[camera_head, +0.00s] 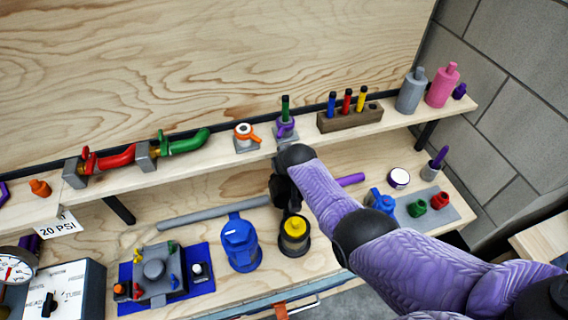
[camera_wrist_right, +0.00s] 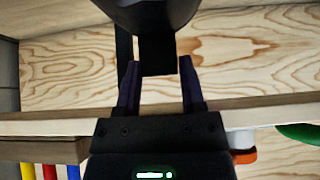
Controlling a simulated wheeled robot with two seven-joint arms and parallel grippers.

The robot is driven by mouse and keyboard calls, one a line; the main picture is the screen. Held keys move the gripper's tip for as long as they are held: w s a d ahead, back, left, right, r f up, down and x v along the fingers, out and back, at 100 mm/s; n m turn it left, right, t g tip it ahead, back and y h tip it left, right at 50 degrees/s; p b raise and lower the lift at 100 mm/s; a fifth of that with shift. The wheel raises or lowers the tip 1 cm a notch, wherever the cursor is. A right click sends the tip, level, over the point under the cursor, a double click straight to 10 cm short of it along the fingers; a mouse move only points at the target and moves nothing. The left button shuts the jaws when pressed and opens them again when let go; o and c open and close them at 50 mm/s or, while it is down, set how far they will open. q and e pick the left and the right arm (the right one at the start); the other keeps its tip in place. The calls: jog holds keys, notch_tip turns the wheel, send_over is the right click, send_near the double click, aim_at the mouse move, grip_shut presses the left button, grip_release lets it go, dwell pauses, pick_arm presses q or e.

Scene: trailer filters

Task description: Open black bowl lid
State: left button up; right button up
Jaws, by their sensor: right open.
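The black bowl (camera_head: 294,245) stands on the bench in the head view, with a yellow part (camera_head: 295,226) on its top. My right gripper (camera_head: 290,207) hangs close above it at the end of my purple arm, which partly hides it. In the right wrist view my gripper (camera_wrist_right: 160,88) has its two dark fingers apart. A dark block (camera_wrist_right: 157,54) below a black round piece shows in the gap between the fingertips. I cannot tell whether that block is part of the bowl's lid or whether a finger touches it. My left gripper is not in view.
A blue canister (camera_head: 240,245) stands close left of the bowl. A grey tube (camera_head: 205,213) lies behind it. The shelf above holds a purple clamp (camera_head: 285,130), an orange ring piece (camera_head: 245,135) and a wooden marker block (camera_head: 350,118). A grey tray (camera_head: 425,210) lies to the right.

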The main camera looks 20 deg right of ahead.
jog(key=o, duration=0.4)
jog(key=shift+f, duration=0.1)
jog(key=p+v, duration=0.7)
jog(key=v, duration=0.3)
